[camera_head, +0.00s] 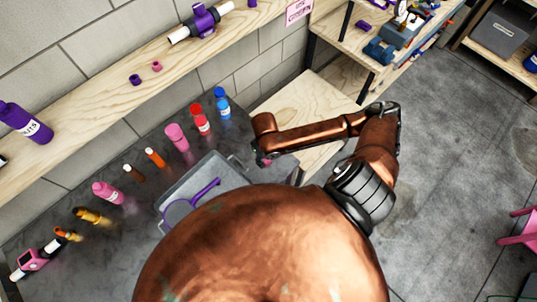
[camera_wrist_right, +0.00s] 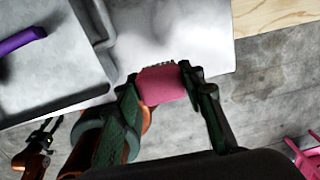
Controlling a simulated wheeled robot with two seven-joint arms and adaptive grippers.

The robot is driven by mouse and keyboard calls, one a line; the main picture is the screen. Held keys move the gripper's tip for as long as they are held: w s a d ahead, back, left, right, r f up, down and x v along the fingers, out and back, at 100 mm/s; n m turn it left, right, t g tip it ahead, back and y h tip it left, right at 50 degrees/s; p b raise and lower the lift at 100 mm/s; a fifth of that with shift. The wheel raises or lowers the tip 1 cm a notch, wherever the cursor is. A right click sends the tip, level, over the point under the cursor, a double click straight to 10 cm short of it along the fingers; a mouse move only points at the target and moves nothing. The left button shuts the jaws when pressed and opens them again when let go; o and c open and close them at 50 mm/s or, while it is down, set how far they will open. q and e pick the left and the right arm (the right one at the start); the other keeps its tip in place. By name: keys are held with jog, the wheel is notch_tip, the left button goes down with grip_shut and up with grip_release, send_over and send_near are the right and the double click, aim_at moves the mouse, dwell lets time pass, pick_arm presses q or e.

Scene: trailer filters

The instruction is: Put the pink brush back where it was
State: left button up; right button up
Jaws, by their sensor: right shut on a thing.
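The pink brush (camera_wrist_right: 162,84) shows in the right wrist view, with a row of bristles along its far edge. My right gripper (camera_wrist_right: 160,90) is shut on it, with one finger on each side. In the head view, my right gripper (camera_head: 264,156) is over the right end of the dark table, and only a small bit of pink shows there. In the right wrist view, a copper arm with dark finger-like parts at the lower left looks like my left arm; its jaw state is unclear.
A grey tray (camera_head: 234,172) with a purple round-headed tool (camera_head: 205,190) lies left of my right gripper. Several bottles and small tools line the dark table (camera_head: 140,215). A wooden shelf (camera_head: 105,105) runs along the wall. A wooden surface (camera_head: 300,103) lies beyond the gripper.

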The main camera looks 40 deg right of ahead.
jog(key=w+d+f, duration=0.1)
jog(key=f, duration=0.1)
jog(key=w+d+f, duration=0.1)
jog(key=d+f, duration=0.1)
jog(key=w+d+f, duration=0.1)
jog(key=w+f, duration=0.1)
jog(key=shift+d+f, duration=0.1)
jog(key=shift+d, duration=0.05)
jog(key=shift+w+d+f, duration=0.1)
jog(key=shift+f, duration=1.55)
jog(key=shift+f, duration=0.15)
jog(key=o, duration=1.2)
notch_tip(320, 180, up, 12)
jog(key=shift+r, duration=0.15)
jog(key=shift+a, duration=0.2)
